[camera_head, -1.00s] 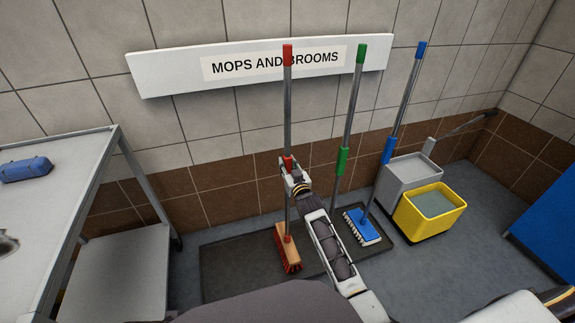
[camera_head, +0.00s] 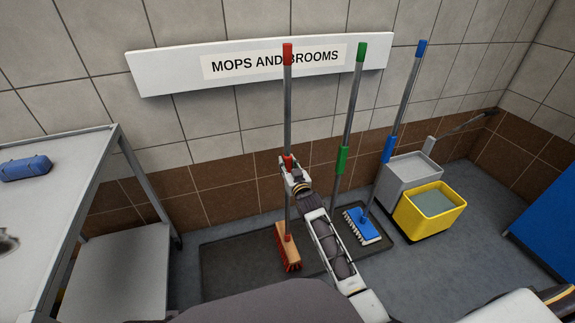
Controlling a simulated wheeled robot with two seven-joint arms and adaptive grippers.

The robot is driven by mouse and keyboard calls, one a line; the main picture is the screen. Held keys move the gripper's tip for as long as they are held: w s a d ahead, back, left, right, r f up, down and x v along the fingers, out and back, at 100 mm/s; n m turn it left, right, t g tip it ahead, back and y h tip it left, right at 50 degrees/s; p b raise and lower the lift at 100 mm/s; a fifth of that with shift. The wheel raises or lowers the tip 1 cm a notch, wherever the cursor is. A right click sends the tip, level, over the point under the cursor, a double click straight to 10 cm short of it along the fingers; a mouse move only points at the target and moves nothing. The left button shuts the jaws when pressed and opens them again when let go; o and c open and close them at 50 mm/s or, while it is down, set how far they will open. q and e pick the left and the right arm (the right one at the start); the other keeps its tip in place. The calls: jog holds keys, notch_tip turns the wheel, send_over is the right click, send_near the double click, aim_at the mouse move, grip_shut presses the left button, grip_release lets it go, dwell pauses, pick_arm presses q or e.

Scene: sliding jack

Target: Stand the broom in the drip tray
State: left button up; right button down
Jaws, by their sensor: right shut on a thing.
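The broom (camera_head: 287,110) has a grey handle with a red top and red grip, and a wooden head with red bristles (camera_head: 287,247). It is near upright, its head over or on the dark drip tray (camera_head: 228,265) on the floor against the wall. I cannot tell if the bristles touch the tray. My right gripper (camera_head: 289,166) is shut on the broom handle at the red grip. My left gripper is not in view.
A green-gripped handle (camera_head: 342,161) and a blue brush (camera_head: 364,225) stand at the tray's right part. A yellow bucket (camera_head: 430,212) with a grey wringer (camera_head: 406,176) stands further right. A grey cart (camera_head: 85,180) with a blue bundle (camera_head: 25,168) is left.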

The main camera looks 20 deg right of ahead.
jog(key=shift+f, duration=0.35)
dwell(1.0)
jog(key=c, duration=1.1)
grip_release()
jog(key=shift+o, duration=0.2)
jog(key=shift+f, duration=0.2)
jog(key=s, duration=1.2)
jog(key=shift+d+r, duration=0.2)
